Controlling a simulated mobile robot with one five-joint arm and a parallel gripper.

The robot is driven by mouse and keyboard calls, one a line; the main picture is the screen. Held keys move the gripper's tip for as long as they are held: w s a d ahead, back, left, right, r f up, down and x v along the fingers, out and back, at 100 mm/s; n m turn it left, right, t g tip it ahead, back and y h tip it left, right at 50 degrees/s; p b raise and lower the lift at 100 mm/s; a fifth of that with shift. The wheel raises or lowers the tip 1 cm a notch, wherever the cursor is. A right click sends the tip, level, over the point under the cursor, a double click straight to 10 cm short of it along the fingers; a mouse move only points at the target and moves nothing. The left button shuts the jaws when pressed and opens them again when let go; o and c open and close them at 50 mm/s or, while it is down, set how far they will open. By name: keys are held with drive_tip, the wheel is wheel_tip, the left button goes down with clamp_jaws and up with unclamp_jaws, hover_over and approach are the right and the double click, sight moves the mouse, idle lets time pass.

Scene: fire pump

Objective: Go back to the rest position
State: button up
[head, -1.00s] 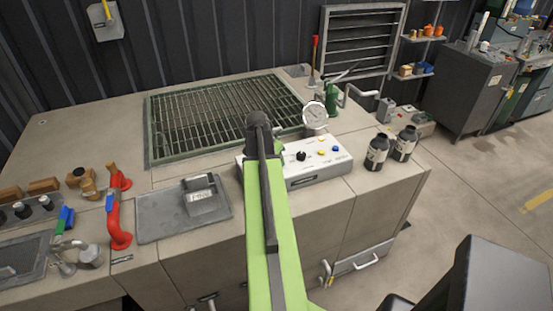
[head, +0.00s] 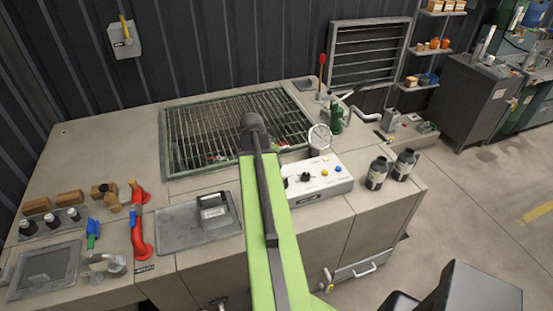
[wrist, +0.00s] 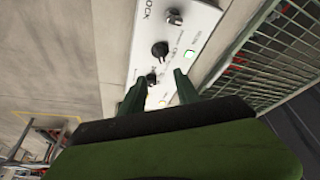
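In the wrist view my gripper (wrist: 158,93) shows as two dark green fingers standing apart, with nothing held between them. In the head view my green arm reaches over the bench and hides the left end of the control box (head: 318,184).
The metal grate (head: 190,150) lies behind the arm. A round gauge (head: 319,137) stands behind the control box. Two dark bottles (head: 376,174) stand to its right. A red curved handle (head: 138,235) and a grey plate (head: 180,236) are on the left.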

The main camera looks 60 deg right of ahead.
drive_tip(key=shift+a+r, duration=0.25)
drive_tip(key=shift+r, duration=0.25)
drive_tip(key=w+a+f+n+t+y+b, duration=0.1)
drive_tip(key=w+a+f+n+b, duration=0.2)
drive_tip(key=w+a, duration=0.8)
drive_tip(key=w+a+f+n+t+b, duration=0.1)
drive_tip(key=w+a+f+n+b, duration=0.2)
drive_tip(key=w+a, duration=0.75)
drive_tip(key=s+a+f+n+y+b, duration=0.1)
drive_tip(key=a+n, duration=0.3)
drive_tip(key=a, duration=0.6)
drive_tip(key=s+a+f+n+g+y, duration=0.1)
drive_tip(key=s+a+f+n, duration=0.1)
drive_tip(key=a+n, duration=0.3)
drive_tip(key=s+a+f+n+y+b, duration=0.1)
drive_tip(key=s+a+n, duration=0.3)
drive_tip(key=a, duration=1)
drive_tip(key=shift+a+f+y+b, duration=0.3)
drive_tip(key=shift+b, duration=0.05)
